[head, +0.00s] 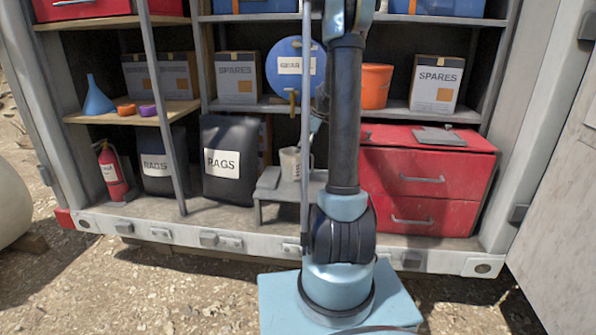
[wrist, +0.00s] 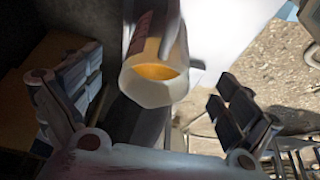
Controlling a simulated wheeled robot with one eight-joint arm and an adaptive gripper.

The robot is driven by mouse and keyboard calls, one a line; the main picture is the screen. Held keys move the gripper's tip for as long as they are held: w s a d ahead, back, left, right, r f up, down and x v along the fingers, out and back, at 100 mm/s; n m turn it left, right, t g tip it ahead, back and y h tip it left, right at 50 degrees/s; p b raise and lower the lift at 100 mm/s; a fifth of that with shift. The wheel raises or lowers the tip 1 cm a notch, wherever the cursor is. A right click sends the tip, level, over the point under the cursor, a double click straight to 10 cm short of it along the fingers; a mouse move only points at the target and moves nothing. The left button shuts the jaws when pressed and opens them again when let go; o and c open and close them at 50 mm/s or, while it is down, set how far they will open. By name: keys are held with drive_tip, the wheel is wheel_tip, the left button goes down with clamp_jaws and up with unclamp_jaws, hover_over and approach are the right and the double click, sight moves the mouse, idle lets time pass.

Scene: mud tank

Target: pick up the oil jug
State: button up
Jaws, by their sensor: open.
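The oil jug (head: 290,163) is a pale, whitish vessel on a low grey stand (head: 270,182), partly hidden by my arm in the head view. In the wrist view the oil jug (wrist: 150,85) appears as a translucent pale container with orange-yellow oil showing inside and a handle at its upper right. My gripper (wrist: 155,78) is open, with one dark-padded finger left of the jug and one right of it. A gap shows between each finger and the jug, so it is not gripped. The head view mostly hides my gripper behind the arm.
A black RAGS bag (head: 231,183) stands left of the stand and a red drawer cabinet (head: 428,185) right of it. A shelf (head: 402,113) with SPARES boxes, an orange bucket (head: 375,86) and a blue drum (head: 290,48) runs above. A grey upright post stands at left.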

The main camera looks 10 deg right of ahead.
sight(296, 167)
drive_tip(key=x, duration=0.5)
drive_tip(key=shift+f, duration=0.2)
drive_tip(key=shift+s+d+x, duration=0.1)
drive_tip(key=shift+d+x, duration=0.05)
drive_tip(key=shift+x, duration=1.15)
drive_tip(key=shift+s+d+x, duration=0.1)
drive_tip(key=shift+d+x, duration=0.05)
drive_tip(key=shift+x, duration=1.2)
drive_tip(key=shift+f, duration=0.1)
drive_tip(key=c, duration=1.8)
